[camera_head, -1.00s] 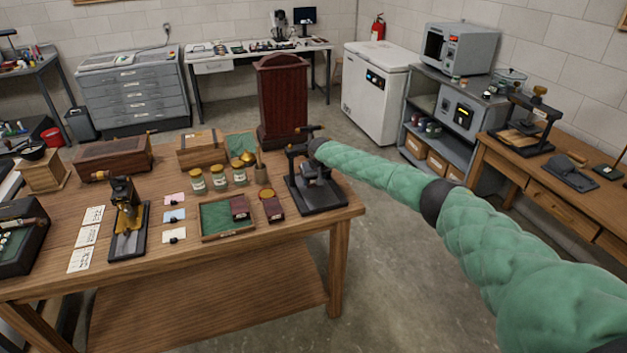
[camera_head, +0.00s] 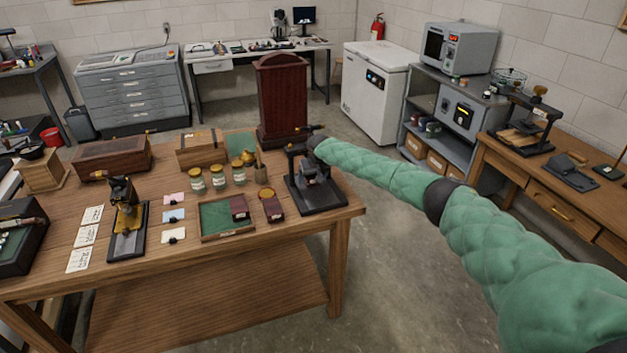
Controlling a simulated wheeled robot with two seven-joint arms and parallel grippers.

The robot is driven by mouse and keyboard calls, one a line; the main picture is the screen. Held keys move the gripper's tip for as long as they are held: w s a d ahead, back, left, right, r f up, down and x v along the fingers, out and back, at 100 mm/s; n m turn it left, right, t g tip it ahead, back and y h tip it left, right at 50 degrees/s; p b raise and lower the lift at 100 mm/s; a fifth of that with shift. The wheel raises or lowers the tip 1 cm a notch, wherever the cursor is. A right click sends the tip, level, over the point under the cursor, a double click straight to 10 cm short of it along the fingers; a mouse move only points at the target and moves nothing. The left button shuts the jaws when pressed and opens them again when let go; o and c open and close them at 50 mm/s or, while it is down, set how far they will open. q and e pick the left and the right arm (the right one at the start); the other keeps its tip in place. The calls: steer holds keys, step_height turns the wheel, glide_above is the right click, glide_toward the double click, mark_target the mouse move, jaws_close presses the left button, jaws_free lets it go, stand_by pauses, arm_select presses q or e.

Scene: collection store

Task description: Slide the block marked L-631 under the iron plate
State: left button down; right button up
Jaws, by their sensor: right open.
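Two small dark red blocks are on the wooden table: one (camera_head: 239,208) at the right end of a green-lined tray (camera_head: 228,235), the other (camera_head: 274,210) just right of the tray. Their markings are too small to read, so I cannot tell which is L-631. A black press (camera_head: 325,203) with a flat base stands at the table's right end; its iron plate is hard to make out. My right gripper (camera_head: 313,175) is open at this press, below the end of my green-sleeved arm. Its fingers blend with the dark press. My left gripper is out of view.
Another press (camera_head: 127,218) with a brassy bed stands at left, near white cards (camera_head: 84,236). Several jars (camera_head: 219,180), wooden boxes (camera_head: 113,158) and a dark red upright cabinet (camera_head: 283,100) stand behind the tray. The table's front strip is clear.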

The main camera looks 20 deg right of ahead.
steer(key=v, duration=0.1)
steer(key=b+v, duration=0.1)
steer(key=v, duration=0.1)
steer(key=b+v, duration=0.1)
steer(key=v, duration=0.1)
steer(key=shift+s+d+r, duration=0.15)
steer(key=shift+s+d, duration=0.05)
steer(key=shift+d, duration=0.1)
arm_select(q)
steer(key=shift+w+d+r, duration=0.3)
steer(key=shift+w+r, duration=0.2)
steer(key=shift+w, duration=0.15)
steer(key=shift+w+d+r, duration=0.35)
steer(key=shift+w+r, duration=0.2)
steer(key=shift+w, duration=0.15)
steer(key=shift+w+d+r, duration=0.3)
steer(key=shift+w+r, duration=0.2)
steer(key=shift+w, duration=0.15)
arm_select(e)
steer(key=shift+s+r, duration=0.25)
steer(key=shift+r, duration=0.35)
